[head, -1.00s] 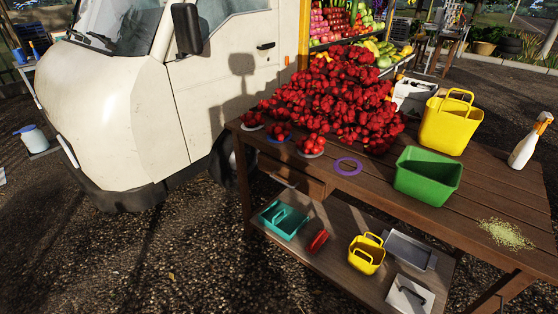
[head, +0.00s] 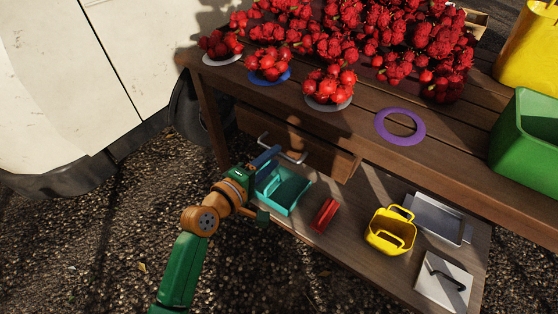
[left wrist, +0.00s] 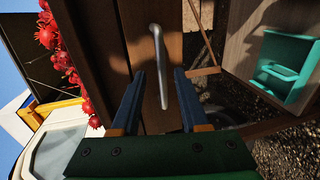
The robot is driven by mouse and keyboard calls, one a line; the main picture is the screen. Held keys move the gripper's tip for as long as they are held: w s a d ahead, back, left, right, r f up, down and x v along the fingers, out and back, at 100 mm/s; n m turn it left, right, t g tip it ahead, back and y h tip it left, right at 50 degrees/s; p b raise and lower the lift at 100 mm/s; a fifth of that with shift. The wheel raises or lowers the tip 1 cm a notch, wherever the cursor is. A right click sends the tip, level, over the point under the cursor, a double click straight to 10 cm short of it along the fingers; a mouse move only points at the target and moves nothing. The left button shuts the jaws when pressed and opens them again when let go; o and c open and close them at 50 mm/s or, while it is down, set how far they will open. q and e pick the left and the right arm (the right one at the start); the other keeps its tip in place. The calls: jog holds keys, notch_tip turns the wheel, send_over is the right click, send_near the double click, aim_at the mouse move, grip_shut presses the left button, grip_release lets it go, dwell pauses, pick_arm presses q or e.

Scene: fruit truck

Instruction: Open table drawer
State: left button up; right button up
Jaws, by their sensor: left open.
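The wooden table (head: 460,165) has a drawer (head: 325,158) under its top at the left end, and the drawer looks shut. A silver bar handle (head: 296,158) is on the drawer front. My left gripper (head: 270,155) is at the left part of the handle. In the left wrist view my left gripper (left wrist: 158,75) is open, with its blue fingers on either side of the handle (left wrist: 158,55). The handle appears between the fingers, and I cannot tell whether either finger touches it. The drawer front (left wrist: 145,95) lies just beyond. My right gripper is not in view.
On the lower shelf stand a teal caddy (head: 292,196), a red item (head: 325,214), a yellow basket (head: 389,240) and a grey tray (head: 436,217). Plates of red fruit, a purple ring (head: 381,129) and a green bin (head: 510,145) are on top. A cream van (head: 60,90) stands at left.

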aim_at(279, 154)
pick_arm(q)
jog(key=x, duration=0.3)
jog(key=shift+w+d+f+b, duration=0.1)
jog(key=shift+w+f+b, duration=0.2)
jog(key=shift+w, duration=0.05)
jog(key=shift+r, duration=0.1)
grip_shut()
dwell(0.9)
